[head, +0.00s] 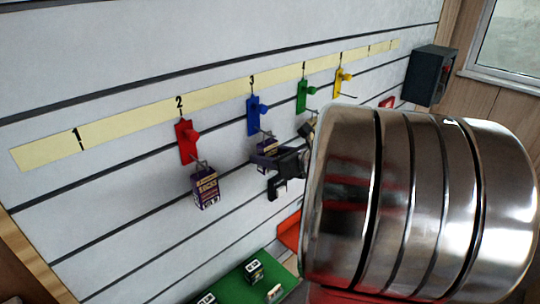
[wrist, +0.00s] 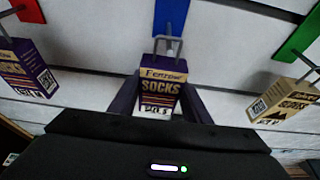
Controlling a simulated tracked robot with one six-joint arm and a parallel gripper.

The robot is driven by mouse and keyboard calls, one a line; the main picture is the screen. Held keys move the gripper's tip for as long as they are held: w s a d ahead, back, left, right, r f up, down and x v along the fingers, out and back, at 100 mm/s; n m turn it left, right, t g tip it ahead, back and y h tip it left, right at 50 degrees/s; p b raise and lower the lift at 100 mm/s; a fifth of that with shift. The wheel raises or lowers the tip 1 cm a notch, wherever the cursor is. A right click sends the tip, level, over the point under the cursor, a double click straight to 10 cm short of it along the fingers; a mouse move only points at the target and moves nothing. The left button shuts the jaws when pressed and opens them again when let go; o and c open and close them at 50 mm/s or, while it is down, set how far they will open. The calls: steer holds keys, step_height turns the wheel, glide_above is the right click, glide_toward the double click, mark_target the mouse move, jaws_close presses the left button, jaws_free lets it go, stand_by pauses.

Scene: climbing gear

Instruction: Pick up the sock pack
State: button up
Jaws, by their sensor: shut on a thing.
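A purple and cream sock pack (wrist: 160,88) marked "SOCKS" sits between the two fingers of my gripper (wrist: 159,98) in the wrist view. My gripper is shut on it, one finger at each side. The pack's top is at the grey wire hook (wrist: 168,44) under the blue holder (wrist: 171,14); I cannot tell whether it still hangs on the wire. In the head view the same pack (head: 266,149) shows below the blue holder (head: 257,116), partly hidden by my gripper (head: 272,168).
Another purple pack (head: 205,188) hangs under the red holder (head: 187,142) at left. A tan pack (wrist: 284,101) hangs at right in the wrist view. Green (head: 304,96) and yellow (head: 342,81) holders follow along the slatted wall. A green surface (head: 228,287) with small boxes lies below.

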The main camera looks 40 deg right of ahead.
steer(key=shift+r, duration=0.55)
steer(key=shift+s+r, duration=0.15)
steer(key=shift+r, duration=0.1)
steer(key=s, duration=1.7)
steer(key=shift+s+d, duration=0.25)
steer(key=shift+s, duration=0.1)
steer(key=shift+f, duration=0.1)
